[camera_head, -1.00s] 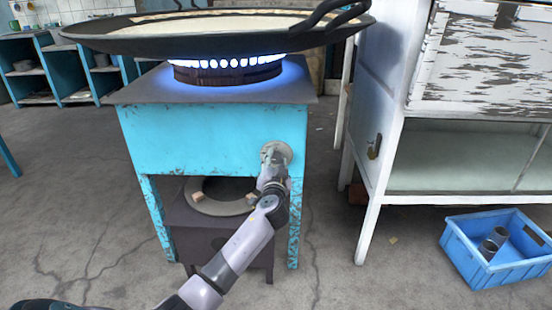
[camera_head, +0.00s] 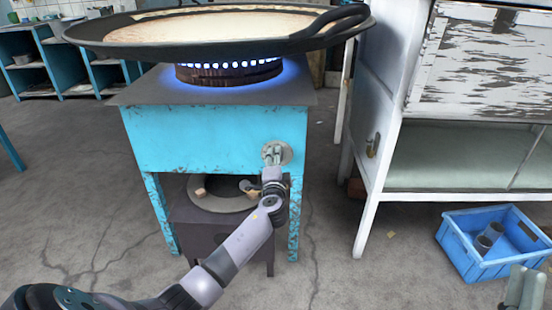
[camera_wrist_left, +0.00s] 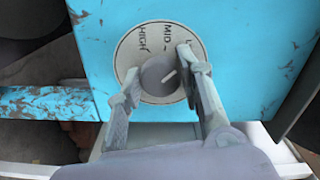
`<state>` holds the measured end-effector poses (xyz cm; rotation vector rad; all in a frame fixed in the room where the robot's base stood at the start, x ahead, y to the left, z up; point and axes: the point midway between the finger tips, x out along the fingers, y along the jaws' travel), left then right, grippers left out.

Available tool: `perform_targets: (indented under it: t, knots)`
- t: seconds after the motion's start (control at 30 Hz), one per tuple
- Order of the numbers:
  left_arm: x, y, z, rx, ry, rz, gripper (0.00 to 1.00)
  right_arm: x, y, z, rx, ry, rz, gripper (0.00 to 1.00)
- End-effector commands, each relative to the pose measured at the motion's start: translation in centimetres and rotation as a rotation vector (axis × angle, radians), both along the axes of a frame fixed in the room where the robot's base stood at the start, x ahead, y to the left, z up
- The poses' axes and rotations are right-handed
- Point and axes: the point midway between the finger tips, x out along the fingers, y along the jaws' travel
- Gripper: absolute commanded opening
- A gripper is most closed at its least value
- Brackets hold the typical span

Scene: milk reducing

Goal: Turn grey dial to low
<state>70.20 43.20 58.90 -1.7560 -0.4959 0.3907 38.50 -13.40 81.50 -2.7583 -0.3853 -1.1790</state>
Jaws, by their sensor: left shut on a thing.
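The grey dial (camera_wrist_left: 158,76) sits on a round pale plate (camera_wrist_left: 128,58) on the front of the turquoise stove (camera_head: 215,138). The plate reads HIGH and MID; a third label, starting with L, is mostly hidden by a finger. The dial's white mark points up and right in the wrist view, towards that hidden label. My left gripper (camera_head: 274,158) is shut on the dial, with one finger on each side in the wrist view (camera_wrist_left: 160,84). My right gripper (camera_head: 522,288) shows at the bottom right, away from the stove; its jaw gap is unclear.
A wide dark pan (camera_head: 95,43) of pale liquid stands over a lit blue burner (camera_head: 230,72). A white cabinet (camera_head: 385,130) stands to the right. A blue crate (camera_head: 490,268) with cups is on the floor. A dark stool (camera_head: 220,232) sits under the stove.

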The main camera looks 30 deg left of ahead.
Motion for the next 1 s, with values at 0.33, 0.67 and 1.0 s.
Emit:
perform_targets:
  t: [0.33,0.67,1.0]
  knots:
    - [-0.02,-0.04,-0.1,0.05,0.033,-0.001,0.06,1.05,0.14,-1.0,-0.022,0.076,-0.004,0.4]
    - [-0.01,-0.05,-0.11,0.051,0.033,-0.001,0.06,1.07,0.14,-1.04,-0.023,0.077,-0.004,0.4]
    - [-0.01,-0.03,-0.05,0.051,0.032,-0.001,0.55,1.07,0.13,-1.02,-0.023,0.077,-0.005,0.4]
